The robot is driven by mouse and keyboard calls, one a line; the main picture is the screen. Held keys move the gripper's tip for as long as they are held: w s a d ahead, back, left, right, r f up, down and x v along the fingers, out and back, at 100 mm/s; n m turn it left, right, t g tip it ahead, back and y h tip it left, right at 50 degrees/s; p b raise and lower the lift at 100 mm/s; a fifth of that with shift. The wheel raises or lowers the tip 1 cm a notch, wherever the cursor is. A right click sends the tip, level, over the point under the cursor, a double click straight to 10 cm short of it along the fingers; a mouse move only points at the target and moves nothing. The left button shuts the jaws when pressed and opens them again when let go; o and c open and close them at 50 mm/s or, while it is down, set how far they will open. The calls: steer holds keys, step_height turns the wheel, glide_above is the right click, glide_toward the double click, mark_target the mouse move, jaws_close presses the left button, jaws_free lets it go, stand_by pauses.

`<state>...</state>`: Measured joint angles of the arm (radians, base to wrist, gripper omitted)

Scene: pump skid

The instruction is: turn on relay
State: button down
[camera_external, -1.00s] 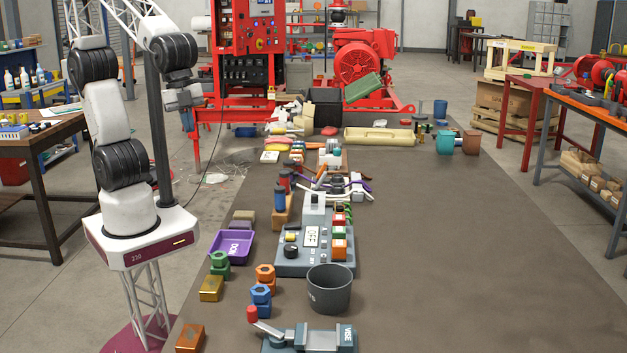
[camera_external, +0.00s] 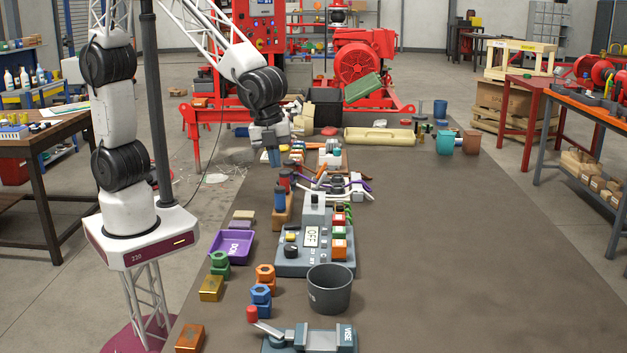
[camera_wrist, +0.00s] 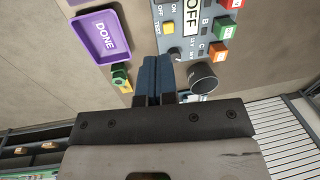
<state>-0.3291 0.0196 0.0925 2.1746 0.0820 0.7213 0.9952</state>
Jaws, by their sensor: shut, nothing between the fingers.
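A grey control box (camera_external: 287,266) stands on the table in the external view, and part of it shows in the wrist view (camera_wrist: 183,32). I cannot tell which part is the relay. My gripper (camera_external: 273,160) is shut and empty, pointing down above the table behind the box. Its fingers (camera_wrist: 157,60) show side by side in the wrist view.
A purple tray (camera_external: 231,246) marked DONE lies left of the box. A dark grey cup (camera_external: 329,291) stands in front of it, with coloured nuts (camera_external: 261,293) and a vise (camera_external: 312,340) nearby. Blue and red cylinders stand behind. The right half of the table is clear.

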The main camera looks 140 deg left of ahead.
mark_target(298, 223)
steer(key=shift+w+a+f+m, duration=0.15)
steer(key=shift+w+a+f, duration=0.35)
steer(key=shift+a, duration=0.2)
steer(key=shift+w+a+f+m, duration=0.15)
steer(key=shift+w+a+f, duration=0.3)
steer(key=shift+a, duration=0.2)
steer(key=shift+f, duration=0.2)
steer(key=shift+w+a+f, duration=0.2)
steer(key=shift+f, duration=2.05)
steer(key=shift+w+a+f, duration=0.2)
steer(key=shift+a+f, duration=0.05)
steer(key=shift+f, duration=2)
steer(key=shift+w+a+f, duration=0.2)
steer(key=shift+f, duration=2.05)
steer(key=shift+f, duration=0.1)
